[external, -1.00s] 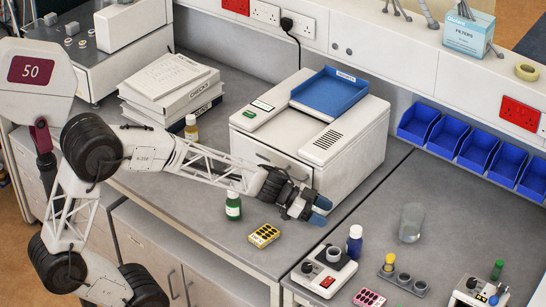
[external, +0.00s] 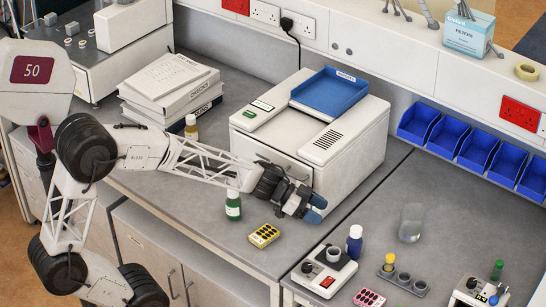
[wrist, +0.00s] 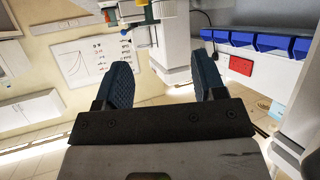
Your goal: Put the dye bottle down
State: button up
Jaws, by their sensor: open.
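My gripper (external: 315,208) is open and empty, over the grey bench just in front of the white machine. In the wrist view its two blue fingers (wrist: 165,78) stand apart with nothing between them. A green bottle with a white cap (external: 233,206) stands upright on the bench, left of my gripper and apart from it. A dark blue bottle with a white cap (external: 354,243) stands upright to the right, near the bench seam. A bottle with a yellowish label (external: 191,128) stands by the books. I cannot tell which of these is the dye bottle.
A white machine (external: 270,155) with a blue tray (external: 330,92) on top is close behind my gripper. A yellow tablet pack (external: 264,236) lies in front. A small white device (external: 323,270) stands at the lower right. Books (external: 172,95) are stacked at the back left.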

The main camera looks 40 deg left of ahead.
jog(key=s+a+r+n+y, duration=0.2)
jog(key=s+a+n+y, duration=0.2)
jog(key=s+a, duration=0.3)
jog(key=s+a+r+n+g+y, duration=0.1)
jog(key=s+a+r+n+y, duration=0.2)
jog(key=s+a, duration=0.4)
jog(key=s+a+r+n+g+y, duration=0.1)
jog(key=s+a+n+y, duration=0.4)
jog(key=a, duration=0.7)
jog(key=shift+s+a+r+n, duration=0.2)
jog(key=shift+s+r+n, duration=0.4)
jog(key=shift+s, duration=0.55)
jog(key=shift+o, duration=0.4)
